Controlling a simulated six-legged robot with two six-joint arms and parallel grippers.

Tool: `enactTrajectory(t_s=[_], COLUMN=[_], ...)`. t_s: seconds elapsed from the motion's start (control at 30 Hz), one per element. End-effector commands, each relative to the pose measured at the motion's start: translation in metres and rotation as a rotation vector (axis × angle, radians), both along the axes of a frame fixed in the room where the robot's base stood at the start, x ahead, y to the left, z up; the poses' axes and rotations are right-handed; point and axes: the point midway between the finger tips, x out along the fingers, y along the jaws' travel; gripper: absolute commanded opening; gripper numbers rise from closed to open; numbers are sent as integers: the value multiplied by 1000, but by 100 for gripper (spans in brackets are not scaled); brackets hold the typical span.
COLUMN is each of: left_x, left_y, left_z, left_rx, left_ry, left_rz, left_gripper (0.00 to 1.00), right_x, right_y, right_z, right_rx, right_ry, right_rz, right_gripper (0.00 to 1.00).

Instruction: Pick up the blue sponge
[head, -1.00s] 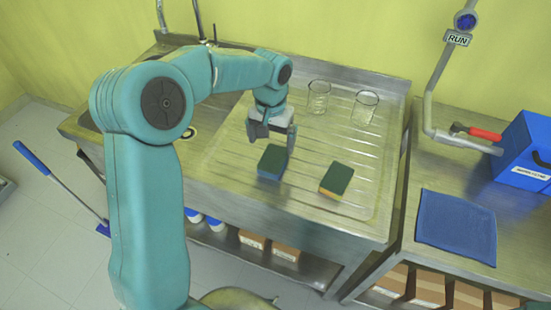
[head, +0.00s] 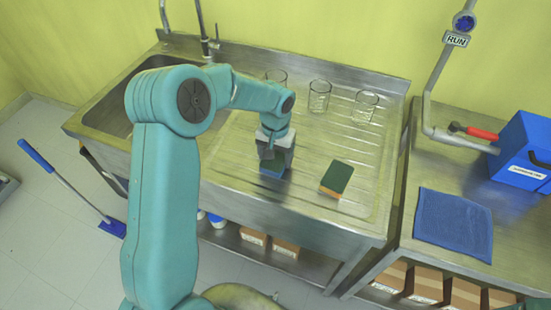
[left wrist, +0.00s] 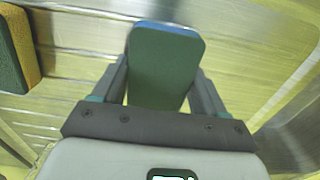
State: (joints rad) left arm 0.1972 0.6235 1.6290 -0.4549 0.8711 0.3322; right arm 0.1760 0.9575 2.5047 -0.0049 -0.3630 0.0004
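The blue sponge (head: 272,171), with a dark top face, is on the ribbed steel drainboard in the head view. My left gripper (head: 272,160) is down over it, pointing downward, and hides most of it. In the left wrist view the sponge (left wrist: 166,62) shows a dark green-blue top and a blue edge. It lies between the two fingers of my left gripper (left wrist: 160,88), one on each side. I cannot tell whether the fingers press on it. My right gripper is not in view.
A green and yellow sponge (head: 336,179) lies to the right on the drainboard (head: 330,145). Several glass beakers (head: 319,96) stand behind. The sink basin (head: 115,108) is at the left. A blue mat (head: 454,225) and blue box (head: 525,153) are on the right bench.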

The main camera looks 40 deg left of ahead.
Motion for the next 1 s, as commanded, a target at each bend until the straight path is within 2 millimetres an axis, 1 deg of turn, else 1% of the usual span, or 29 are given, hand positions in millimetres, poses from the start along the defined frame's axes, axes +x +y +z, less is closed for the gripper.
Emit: enactTrajectory(t_s=[0.07, 0.1, 0.37, 0.47, 0.53, 0.67, 0.9, 1.0], left_x=[0, 0, 0, 1, 1, 1, 1, 1], left_y=[0, 0, 0, 0, 0, 0, 0, 0], left_z=[0, 0, 3, 11, 20, 49, 125, 153], left_rx=[0, 0, 0, 2, 2, 2, 1, -1], left_ry=[0, 0, -2, -3, -5, -7, -8, -6], left_rz=[0, 0, 0, 0, 0, 0, 0, 0], left_gripper=[44, 40, 39, 39, 39, 40, 40, 40], right_x=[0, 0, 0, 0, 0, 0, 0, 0], right_y=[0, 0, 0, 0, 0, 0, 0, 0], right_z=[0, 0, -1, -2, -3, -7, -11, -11], right_rx=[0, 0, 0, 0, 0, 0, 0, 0], right_ry=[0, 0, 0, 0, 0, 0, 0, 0], right_rz=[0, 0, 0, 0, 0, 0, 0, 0], right_gripper=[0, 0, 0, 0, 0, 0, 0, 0])
